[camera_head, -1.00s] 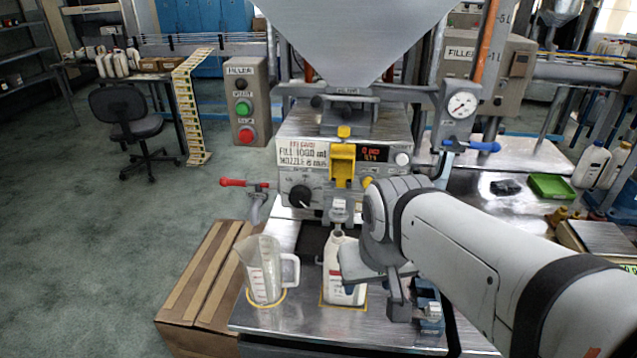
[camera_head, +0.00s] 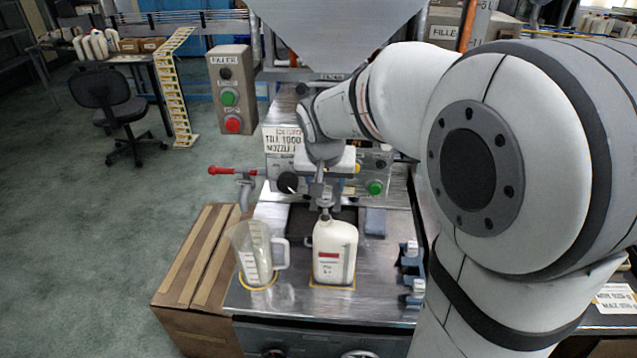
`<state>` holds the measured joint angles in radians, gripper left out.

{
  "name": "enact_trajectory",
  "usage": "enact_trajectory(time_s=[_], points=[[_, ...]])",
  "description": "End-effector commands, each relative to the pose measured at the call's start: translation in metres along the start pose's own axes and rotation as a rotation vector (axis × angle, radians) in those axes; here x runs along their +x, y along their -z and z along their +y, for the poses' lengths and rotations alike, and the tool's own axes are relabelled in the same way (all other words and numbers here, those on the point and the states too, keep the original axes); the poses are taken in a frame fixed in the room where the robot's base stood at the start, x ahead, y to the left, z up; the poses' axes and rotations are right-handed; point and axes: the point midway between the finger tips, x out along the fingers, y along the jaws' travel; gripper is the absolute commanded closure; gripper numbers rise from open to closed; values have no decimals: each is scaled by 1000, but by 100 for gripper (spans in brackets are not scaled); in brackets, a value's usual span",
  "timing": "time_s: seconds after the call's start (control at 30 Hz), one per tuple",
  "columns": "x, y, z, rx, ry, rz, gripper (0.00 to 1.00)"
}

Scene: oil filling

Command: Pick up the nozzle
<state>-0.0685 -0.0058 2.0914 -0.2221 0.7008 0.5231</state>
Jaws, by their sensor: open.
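A grey metal nozzle-like piece (camera_head: 323,196) hangs below the filler, directly over the neck of the white bottle (camera_head: 335,252). I cannot tell whether its tip enters the neck. A blue rack (camera_head: 411,262) with metal pieces, possibly other nozzles, stands at the right of the metal bench top. My arm reaches in from the right, and my gripper (camera_head: 325,160) is in front of the filler, just above the hanging piece. Its jaws are open; the fingertips are hard to make out, and whether they touch the piece is unclear.
A clear measuring jug (camera_head: 257,254) stands left of the bottle. The hopper (camera_head: 335,28) is close above my wrist. A red-handled valve (camera_head: 232,171) juts out at left. A cardboard box (camera_head: 195,262) sits beside the bench. My arm hides the right side.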

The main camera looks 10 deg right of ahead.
Motion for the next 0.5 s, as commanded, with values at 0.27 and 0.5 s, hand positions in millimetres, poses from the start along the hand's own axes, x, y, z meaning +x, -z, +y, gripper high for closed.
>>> enact_trajectory(time_s=[0.27, 0.5], points=[[23, 0, 0, 2, 1, 0, 51], [23, 0, 0, 2, 1, 0, 57]])
